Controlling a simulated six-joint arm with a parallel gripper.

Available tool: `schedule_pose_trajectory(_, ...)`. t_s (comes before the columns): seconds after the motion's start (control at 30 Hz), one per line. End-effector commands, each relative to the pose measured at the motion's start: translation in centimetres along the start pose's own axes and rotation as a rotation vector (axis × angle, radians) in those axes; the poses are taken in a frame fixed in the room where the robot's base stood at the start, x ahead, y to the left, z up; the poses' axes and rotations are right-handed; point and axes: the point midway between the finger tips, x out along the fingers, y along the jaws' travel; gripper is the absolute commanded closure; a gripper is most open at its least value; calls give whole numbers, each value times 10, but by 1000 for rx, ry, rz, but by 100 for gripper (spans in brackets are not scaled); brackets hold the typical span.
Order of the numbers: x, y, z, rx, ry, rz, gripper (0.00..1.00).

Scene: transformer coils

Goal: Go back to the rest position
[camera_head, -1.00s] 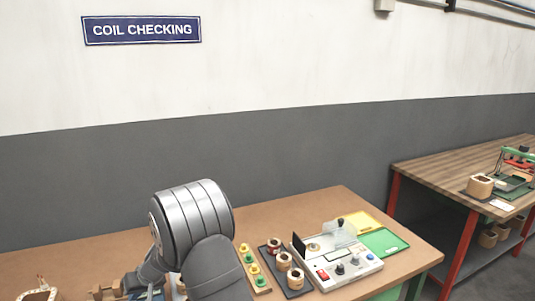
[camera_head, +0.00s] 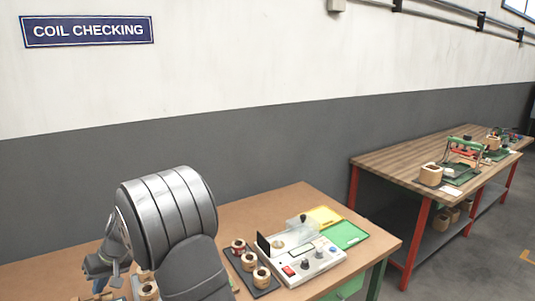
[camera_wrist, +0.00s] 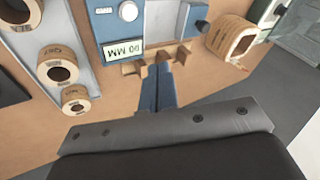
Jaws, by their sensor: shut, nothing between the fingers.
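My gripper (camera_wrist: 166,84) shows in the wrist view with its blue fingers together and nothing between them. I cannot tell from this view whether the fingertips touch the stand. In the head view my arm fills the lower left, bent down over the bench (camera_head: 290,200), and the blue-grey gripper (camera_head: 102,266) shows only partly at its left. Several wooden coils on a grey strip (camera_wrist: 85,85) lie left of the fingers in the wrist view.
A tester box with knobs (camera_head: 305,262) stands right of my arm, beside a dark tray of coils (camera_head: 232,262). Behind it lie a yellow tray (camera_head: 325,216) and a green tray (camera_head: 345,235). A larger coil (camera_wrist: 232,40) sits right of the fingers. A second bench (camera_head: 400,165) stands farther right.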

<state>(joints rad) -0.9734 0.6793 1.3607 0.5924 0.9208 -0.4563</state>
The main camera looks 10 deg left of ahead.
Motion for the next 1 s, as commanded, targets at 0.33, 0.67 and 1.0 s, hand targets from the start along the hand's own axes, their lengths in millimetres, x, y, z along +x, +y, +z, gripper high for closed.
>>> schedule_pose_trajectory(0.33, 4, -34, -20, 2, -148, 84, 100)
schedule_pose_trajectory(0.67, 3, -44, -26, 18, -197, 138, 100)
schedule_pose_trajectory(1.0, 3, -44, -27, 19, -197, 139, 82)
